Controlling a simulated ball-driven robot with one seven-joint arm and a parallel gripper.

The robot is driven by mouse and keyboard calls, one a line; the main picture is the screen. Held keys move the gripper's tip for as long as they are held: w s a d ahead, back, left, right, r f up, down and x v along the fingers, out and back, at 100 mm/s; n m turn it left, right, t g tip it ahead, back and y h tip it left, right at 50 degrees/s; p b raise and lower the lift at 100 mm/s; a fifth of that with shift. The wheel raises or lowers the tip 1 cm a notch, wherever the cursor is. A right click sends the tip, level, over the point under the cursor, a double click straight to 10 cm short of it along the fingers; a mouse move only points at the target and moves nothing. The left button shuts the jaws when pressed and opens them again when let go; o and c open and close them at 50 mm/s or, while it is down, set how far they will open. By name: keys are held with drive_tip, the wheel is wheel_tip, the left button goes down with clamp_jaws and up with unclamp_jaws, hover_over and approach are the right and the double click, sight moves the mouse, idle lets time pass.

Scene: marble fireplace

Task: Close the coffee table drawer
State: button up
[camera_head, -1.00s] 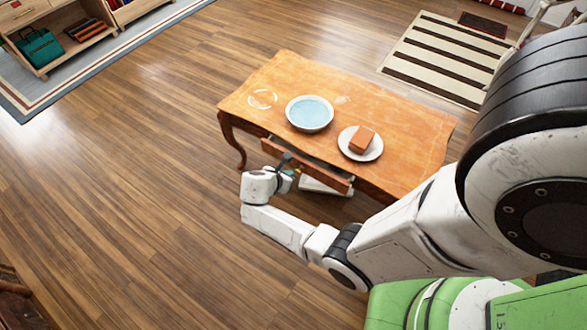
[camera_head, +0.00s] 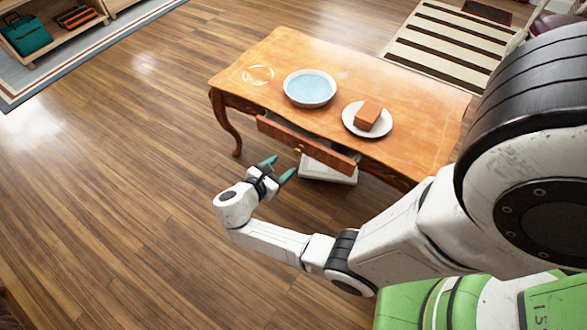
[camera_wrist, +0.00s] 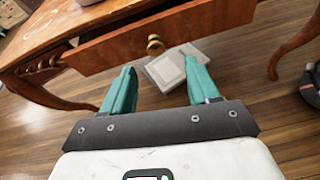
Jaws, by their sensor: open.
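The wooden coffee table (camera_head: 310,62) stands in the middle of the head view. Its drawer (camera_head: 303,144) is pulled partly out, with a dark gap behind the front panel. In the wrist view the drawer front (camera_wrist: 180,34) spans the upper part, with a round brass knob (camera_wrist: 155,44) at its middle. My gripper (camera_head: 281,168) is open and empty, in front of the drawer and apart from it. In the wrist view the teal fingers of my gripper (camera_wrist: 157,73) point towards the drawer, with the knob beyond and between them.
On the table are a white bowl (camera_head: 310,88) with a pale blue inside and a plate (camera_head: 352,122) bearing an orange-brown block (camera_head: 369,115). A whitish flat box (camera_head: 328,170) lies on the floor below the drawer. The wooden floor (camera_head: 110,170) left of the table is clear.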

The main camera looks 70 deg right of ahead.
sight(297, 153)
wheel_tip(297, 153, down, 5)
drive_tip(key=w+a+m+h+b, duration=0.15)
drive_tip(key=h+b, duration=0.25)
drive_tip(key=b, duration=0.4)
drive_tip(key=shift+g, duration=0.3)
drive_tip(key=b+x, duration=0.1)
drive_tip(key=x, duration=0.4)
drive_tip(key=b+x, duration=0.1)
drive_tip(key=x, duration=0.4)
drive_tip(key=shift+s+d+r+b, duration=0.2)
drive_tip(key=shift+s+b, duration=0.1)
clamp_jaws()
